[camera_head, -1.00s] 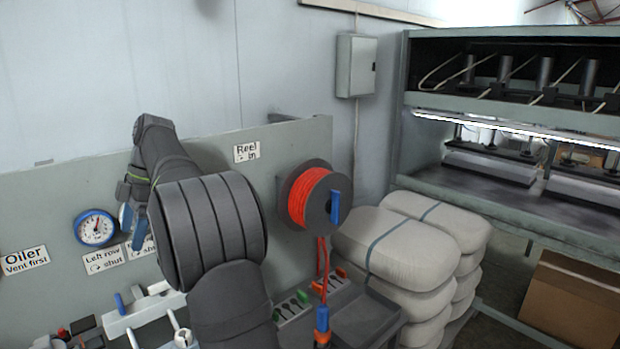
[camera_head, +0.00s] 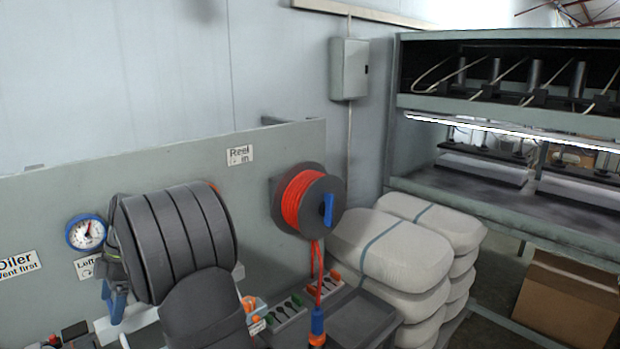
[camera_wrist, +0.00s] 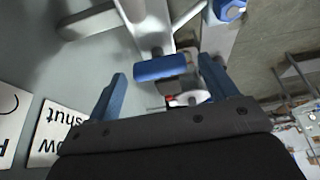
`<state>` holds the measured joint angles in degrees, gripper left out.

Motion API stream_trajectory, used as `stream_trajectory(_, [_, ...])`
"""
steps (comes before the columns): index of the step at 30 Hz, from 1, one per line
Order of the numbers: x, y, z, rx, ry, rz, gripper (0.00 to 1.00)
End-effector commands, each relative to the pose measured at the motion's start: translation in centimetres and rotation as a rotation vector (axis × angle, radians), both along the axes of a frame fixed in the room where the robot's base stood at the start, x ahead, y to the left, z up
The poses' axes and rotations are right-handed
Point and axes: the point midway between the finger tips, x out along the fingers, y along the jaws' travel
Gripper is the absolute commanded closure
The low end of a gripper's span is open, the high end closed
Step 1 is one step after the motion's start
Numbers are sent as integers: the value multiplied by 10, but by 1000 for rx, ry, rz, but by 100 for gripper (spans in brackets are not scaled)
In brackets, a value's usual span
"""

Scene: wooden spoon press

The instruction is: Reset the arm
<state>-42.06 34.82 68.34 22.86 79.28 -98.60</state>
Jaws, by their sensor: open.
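My gripper (camera_head: 112,300) is at the lower left in the head view, partly behind my dark ribbed arm. Its two blue fingers point down in front of the grey panel (camera_head: 160,165). In the wrist view my gripper (camera_wrist: 162,72) has its fingers wide apart. A blue bar-shaped handle (camera_wrist: 160,69) on a pale fitting shows between the fingertips, with a gap on both sides. I cannot tell how far beyond the fingertips it lies. My arm is bent low in front of the panel.
A reel of orange hose (camera_head: 297,199) with a blue handle hangs right of my arm. A blue gauge (camera_head: 86,233) is at the left. A grey tray (camera_head: 360,318), stacked pale sacks (camera_head: 385,255), a press (camera_head: 480,170) and a cardboard box (camera_head: 568,300) stand to the right. Above the panel is clear.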

Motion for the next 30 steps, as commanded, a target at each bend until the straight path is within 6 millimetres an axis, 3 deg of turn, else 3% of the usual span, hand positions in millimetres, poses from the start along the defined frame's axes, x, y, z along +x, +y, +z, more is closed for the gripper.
stream_trajectory(14, [2,-1,4,1,-1,0,22])
stream_trajectory(20, [10,-9,31,3,-3,-2,22])
stream_trajectory(30, [29,-27,94,3,-3,-2,22])
